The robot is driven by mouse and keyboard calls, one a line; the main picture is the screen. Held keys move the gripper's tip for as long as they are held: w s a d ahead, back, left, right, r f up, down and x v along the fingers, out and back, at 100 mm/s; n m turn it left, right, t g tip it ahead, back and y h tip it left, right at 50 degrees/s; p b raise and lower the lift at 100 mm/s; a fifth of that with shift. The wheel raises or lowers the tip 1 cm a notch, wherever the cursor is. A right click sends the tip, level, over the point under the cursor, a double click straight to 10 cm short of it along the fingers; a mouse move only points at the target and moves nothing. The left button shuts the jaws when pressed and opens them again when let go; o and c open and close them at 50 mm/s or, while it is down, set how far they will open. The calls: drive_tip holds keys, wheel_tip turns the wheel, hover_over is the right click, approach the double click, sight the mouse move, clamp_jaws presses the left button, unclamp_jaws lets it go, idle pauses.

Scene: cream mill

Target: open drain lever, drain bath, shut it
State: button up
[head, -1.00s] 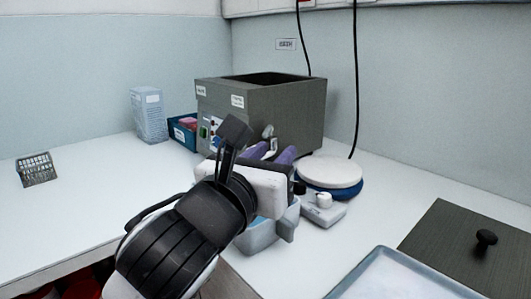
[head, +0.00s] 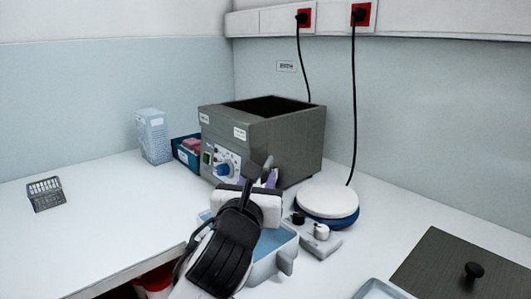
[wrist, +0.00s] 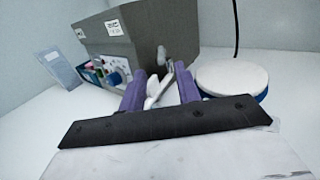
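The grey bath (head: 285,142) stands at the back with its open top dark inside and a control panel (head: 228,163) on its front. In the wrist view, a grey metal fitting (wrist: 163,56) sticks out low on the bath (wrist: 165,28). A pale, shiny piece, perhaps the drain lever or spout (wrist: 155,90), shows between the purple fingers of my gripper (wrist: 160,88). The fingers are apart, with no clear grip on it. In the head view my gripper (head: 268,178) is in front of the bath, partly hiding the drain area. A light-blue basin (head: 287,262) sits below my wrist.
A round white-topped plate with a blue base (head: 327,202) and a small grey device (head: 318,238) stand to the right. A dark lid with a knob (head: 440,268) lies at the front right. A wire basket (head: 45,193) sits left; the left counter is mostly clear.

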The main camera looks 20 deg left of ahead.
sight(266, 168)
drive_tip(key=w, duration=0.3)
drive_tip(key=w+p, duration=0.1)
drive_tip(key=w, duration=0.2)
drive_tip(key=shift+w+a+f, duration=0.15)
drive_tip(key=shift+w+a, duration=0.05)
drive_tip(key=shift+w, duration=0.15)
clamp_jaws()
